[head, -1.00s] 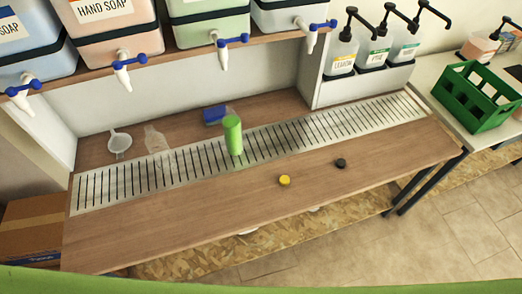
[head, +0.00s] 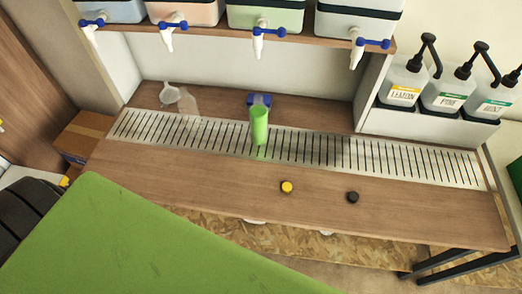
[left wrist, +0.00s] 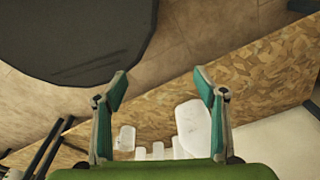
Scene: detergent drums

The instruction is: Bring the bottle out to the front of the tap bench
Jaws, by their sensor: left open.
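A clear, see-through bottle (head: 189,102) stands at the back left of the tap bench (head: 215,182), by the drip grate's back edge. A green upright cylinder (head: 259,127), perhaps another bottle, stands on the grate near the middle. Neither is held by a gripper in view. My left gripper (left wrist: 161,85) shows only in the left wrist view, open with nothing between its fingers. Past it are floor, chipboard and several whitish containers (left wrist: 193,128). My right gripper is in neither current view.
A clear funnel (head: 169,94) lies beside the clear bottle, and a blue object (head: 260,99) is behind the green cylinder. A yellow cap (head: 287,187) and a black cap (head: 352,197) lie on the front strip. Drum taps (head: 258,40) overhang the back. Pump bottles (head: 403,85) stand right.

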